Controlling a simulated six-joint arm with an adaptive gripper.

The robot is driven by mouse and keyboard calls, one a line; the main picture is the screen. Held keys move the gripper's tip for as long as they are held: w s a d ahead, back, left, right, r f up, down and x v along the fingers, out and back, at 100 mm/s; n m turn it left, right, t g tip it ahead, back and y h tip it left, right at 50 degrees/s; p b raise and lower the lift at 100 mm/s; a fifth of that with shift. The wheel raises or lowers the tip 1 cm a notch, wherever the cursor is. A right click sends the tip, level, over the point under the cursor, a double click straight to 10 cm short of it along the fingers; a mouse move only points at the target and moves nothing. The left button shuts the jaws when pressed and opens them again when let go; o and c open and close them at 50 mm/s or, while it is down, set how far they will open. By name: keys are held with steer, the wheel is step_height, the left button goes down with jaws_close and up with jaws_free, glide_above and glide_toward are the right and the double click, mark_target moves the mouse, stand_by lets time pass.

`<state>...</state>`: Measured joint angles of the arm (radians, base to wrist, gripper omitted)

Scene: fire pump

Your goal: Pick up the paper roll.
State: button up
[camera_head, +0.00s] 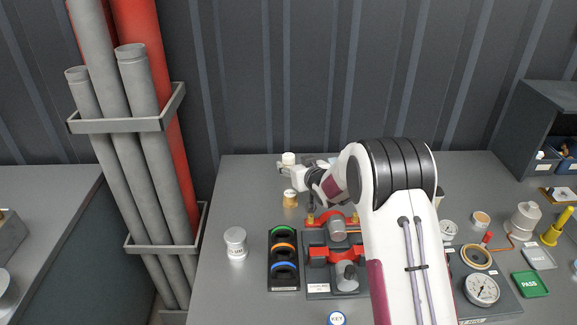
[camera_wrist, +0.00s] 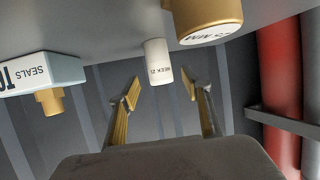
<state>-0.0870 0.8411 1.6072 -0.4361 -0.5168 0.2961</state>
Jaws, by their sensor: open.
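The paper roll is likely the small white cylinder marked "WEEK 21" (camera_wrist: 157,62) in the wrist view. It hangs down from the table surface in that tilted picture, between and just beyond my fingertips. My gripper (camera_wrist: 163,82) is open, one yellow-padded finger on each side, with nothing held. In the head view the white roll (camera_head: 288,158) stands near the back edge of the table. My gripper (camera_head: 285,170) is close in front of it; whether they touch cannot be told.
A brass fitting marked "25 MM" (camera_wrist: 205,20) is close beside the roll. A "SEALS" box (camera_wrist: 40,75) is on its other side. In the head view, a white jar (camera_head: 235,243), a ring tray (camera_head: 284,260) and a red pump fixture (camera_head: 335,250) stand nearer.

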mark_target(291, 161)
stand_by(0.3)
steer(key=shift+x, duration=2.6)
steer(key=shift+r, duration=0.1)
steer(key=c, duration=1.2)
